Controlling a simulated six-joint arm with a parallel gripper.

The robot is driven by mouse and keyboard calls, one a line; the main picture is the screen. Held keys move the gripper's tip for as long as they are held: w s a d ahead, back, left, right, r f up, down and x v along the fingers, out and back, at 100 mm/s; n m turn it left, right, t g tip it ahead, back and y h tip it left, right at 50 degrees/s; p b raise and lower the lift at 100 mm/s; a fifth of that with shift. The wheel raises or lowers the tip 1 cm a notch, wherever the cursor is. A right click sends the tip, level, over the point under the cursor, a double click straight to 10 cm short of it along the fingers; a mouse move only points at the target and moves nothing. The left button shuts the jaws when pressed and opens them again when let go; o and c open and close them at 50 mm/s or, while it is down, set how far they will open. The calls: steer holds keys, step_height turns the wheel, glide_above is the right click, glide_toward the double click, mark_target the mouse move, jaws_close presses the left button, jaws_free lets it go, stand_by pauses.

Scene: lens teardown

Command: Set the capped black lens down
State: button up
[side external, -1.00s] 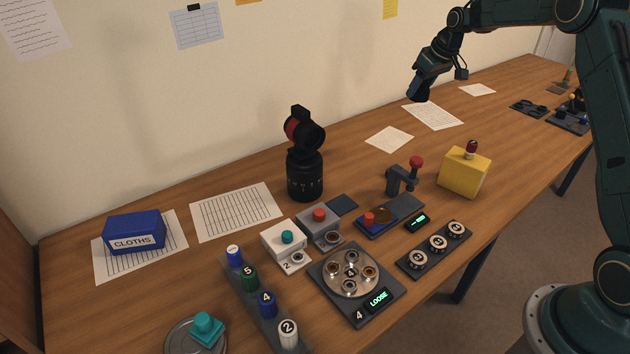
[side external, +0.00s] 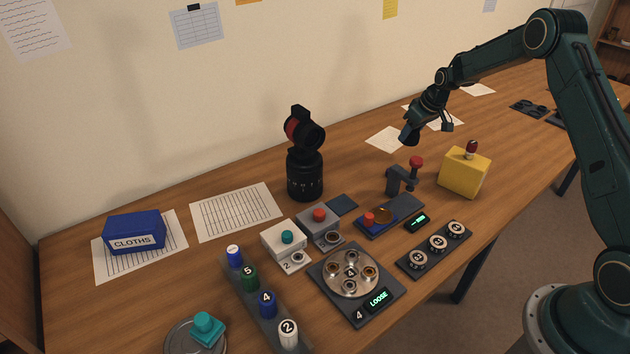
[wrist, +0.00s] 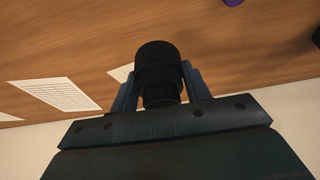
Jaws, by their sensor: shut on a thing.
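My gripper (side external: 414,122) is shut on the black lens (side external: 408,136), holding it tilted in the air above the back right part of the table. In the wrist view the lens (wrist: 158,62) sits between the two fingers (wrist: 160,84), with its dark ribbed barrel towards the table. I cannot tell the cap apart from the barrel. The wooden table (side external: 200,165) lies below with a clear gap.
A tall black device with a red ring (side external: 304,172) stands left of my gripper. A yellow block (side external: 465,172) and a dark fixture with a red knob (side external: 402,180) stand nearer. Paper sheets (side external: 384,139) lie behind. Bare wood shows between the sheets and black device.

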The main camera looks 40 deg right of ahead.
mark_target(406, 159)
steer(key=shift+f, duration=0.8)
steer(key=shift+f, duration=0.1)
steer(key=shift+f, duration=2.05)
steer(key=shift+f, duration=0.1)
steer(key=o, duration=1.1)
steer(key=v, duration=1.2)
